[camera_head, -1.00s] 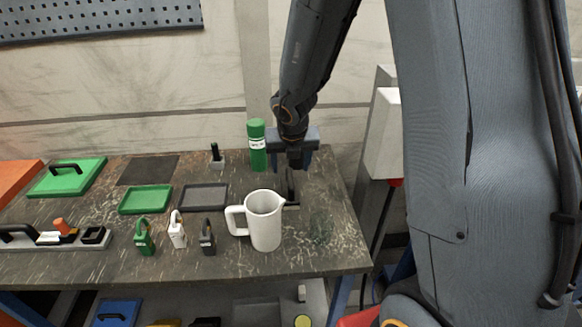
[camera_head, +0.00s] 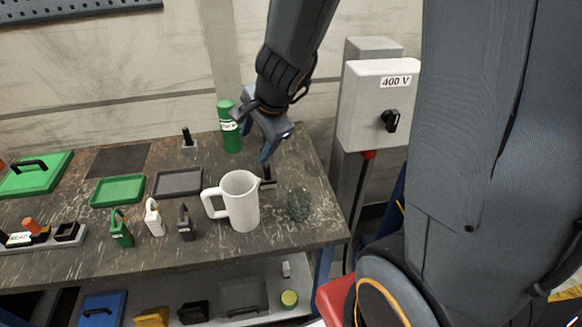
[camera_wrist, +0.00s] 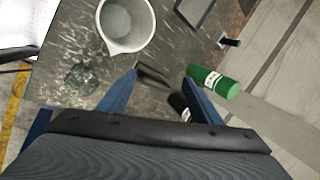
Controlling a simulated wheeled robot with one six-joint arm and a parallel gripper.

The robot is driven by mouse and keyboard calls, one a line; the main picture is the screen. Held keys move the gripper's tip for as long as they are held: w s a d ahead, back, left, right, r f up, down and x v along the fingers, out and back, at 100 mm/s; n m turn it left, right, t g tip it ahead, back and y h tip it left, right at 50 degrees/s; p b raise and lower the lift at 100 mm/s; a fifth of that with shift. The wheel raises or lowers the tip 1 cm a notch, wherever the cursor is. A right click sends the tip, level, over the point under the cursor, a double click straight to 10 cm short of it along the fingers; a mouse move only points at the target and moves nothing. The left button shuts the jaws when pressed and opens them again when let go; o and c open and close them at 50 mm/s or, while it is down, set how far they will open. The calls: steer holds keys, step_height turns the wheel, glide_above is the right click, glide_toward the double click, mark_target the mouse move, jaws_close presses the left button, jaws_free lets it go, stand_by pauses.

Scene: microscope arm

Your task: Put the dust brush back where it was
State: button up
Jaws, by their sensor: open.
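A dark upright piece on a small pale base (camera_head: 267,178), which I take to be the dust brush, stands on the bench just right of the white jug. My gripper (camera_head: 272,147) is above and close to it, jaws apart. In the wrist view, my gripper (camera_wrist: 163,74) has its two blue fingers spread, with a dark flat piece (camera_wrist: 152,75) beside the left fingertip. I cannot tell for sure that it is the same piece. Nothing is seen clamped between the fingers. A similar small black-handled piece on a pale base (camera_head: 188,140) stands farther back, left of the green bottle.
The white jug (camera_head: 241,205) and a glassy greenish clump (camera_head: 298,204) stand close by. The green bottle (camera_head: 229,128) is behind my gripper. A 400 V box (camera_head: 378,108) stands right of the bench.

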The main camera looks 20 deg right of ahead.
steer(key=s+d+n+g+h, duration=0.1)
steer(key=s+d+n, duration=0.3)
steer(key=s+n, duration=0.8)
steer(key=n+g, duration=0.1)
steer(key=n, duration=0.1)
steer(key=shift+d+f+n+g+h, duration=0.2)
steer(key=shift+n+g+h, duration=0.1)
steer(key=shift+n+g, duration=0.1)
step_height(320, 180, down, 8)
steer(key=g+b, duration=0.1)
steer(key=b, duration=0.5)
steer(key=shift+r+b, duration=0.25)
steer(key=shift+b, duration=0.05)
steer(key=shift+w, duration=0.1)
